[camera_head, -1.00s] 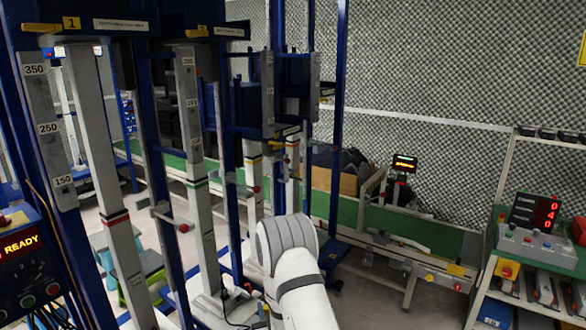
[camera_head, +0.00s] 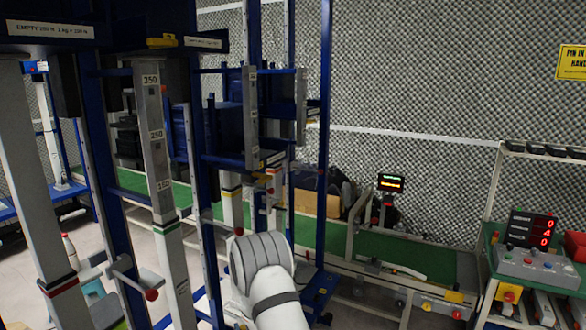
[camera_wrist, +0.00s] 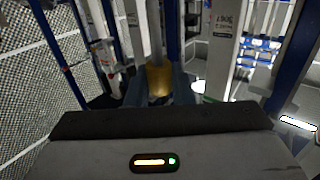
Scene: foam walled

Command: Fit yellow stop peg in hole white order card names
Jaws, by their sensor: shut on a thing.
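In the wrist view my gripper (camera_wrist: 160,92) is shut on a yellow thing, the yellow stop peg (camera_wrist: 158,80) as far as I can tell; its tip is dim and partly hidden by the fingers. In the head view my gripper is hidden behind my own arm. A white label (camera_head: 36,29) on the left machine reads about 250 N. I cannot identify the white order card.
Blue uprights (camera_head: 325,130) stand close around my arm. A red-knobbed lever (camera_head: 150,294) sticks out at lower left. A green conveyor (camera_head: 400,252) runs behind. A control box with red digits (camera_head: 530,230) stands on a rack at right. The grey floor shows at left.

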